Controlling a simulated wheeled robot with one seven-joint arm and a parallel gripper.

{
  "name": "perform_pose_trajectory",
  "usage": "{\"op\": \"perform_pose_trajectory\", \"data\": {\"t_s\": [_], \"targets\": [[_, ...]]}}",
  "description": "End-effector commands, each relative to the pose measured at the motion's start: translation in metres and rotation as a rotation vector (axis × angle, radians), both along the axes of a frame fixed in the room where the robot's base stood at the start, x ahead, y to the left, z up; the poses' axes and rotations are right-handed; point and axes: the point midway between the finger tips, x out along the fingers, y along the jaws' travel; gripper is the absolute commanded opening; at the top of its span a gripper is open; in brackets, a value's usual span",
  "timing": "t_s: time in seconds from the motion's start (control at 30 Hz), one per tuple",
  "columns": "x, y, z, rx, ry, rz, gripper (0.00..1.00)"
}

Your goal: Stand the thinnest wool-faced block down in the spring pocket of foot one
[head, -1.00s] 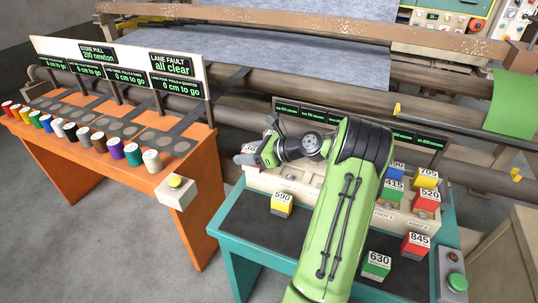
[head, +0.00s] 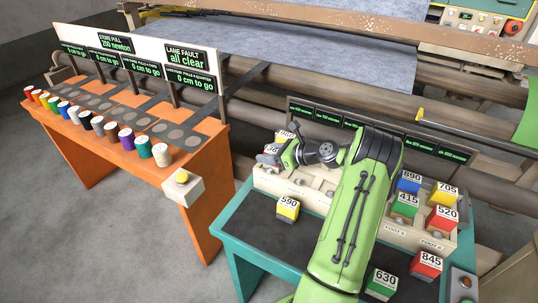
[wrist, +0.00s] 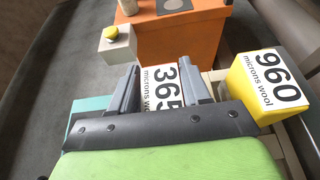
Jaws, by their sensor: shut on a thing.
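My gripper (wrist: 163,92) is shut on a block marked 365 (wrist: 160,88), "microns wool", whose label faces the wrist camera. It is the lowest number I can read. In the head view my gripper (head: 279,156) is at the far left end of the beige pocket rack (head: 266,182), and the held block (head: 271,149) shows partly beside it. Foot one appears to be this left part of the rack; its label is too small to read surely. I cannot tell whether the held block's bottom is inside a pocket or above it. Its lower part is hidden.
A yellow 960 block (wrist: 270,85) stands close right of the held block in the wrist view. Blocks 890 (head: 411,180), 415 (head: 406,204), 705 (head: 445,194) and 520 (head: 443,217) fill the rack's right. Loose blocks 590 (head: 287,209), 845 (head: 426,264) and 630 (head: 381,284) lie on the dark tabletop.

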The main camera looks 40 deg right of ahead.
Motion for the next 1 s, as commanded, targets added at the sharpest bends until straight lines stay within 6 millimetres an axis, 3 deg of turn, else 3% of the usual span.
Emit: {"op": "perform_pose_trajectory", "data": {"t_s": [0.13, 0.17, 0.3, 0.67, 1.0], "targets": [[0.000, 0.000, -0.001, 0.000, -0.001, 0.000, 0.12], [0.000, 0.000, -0.002, 0.000, 0.000, 0.000, 0.50], [0.000, 0.000, -0.001, 0.000, 0.000, 0.000, 0.71], [-0.005, -0.003, 0.003, 0.000, 0.001, -0.004, 0.72], [-0.079, -0.029, 0.038, -0.002, -0.001, -0.006, 0.72]]}}
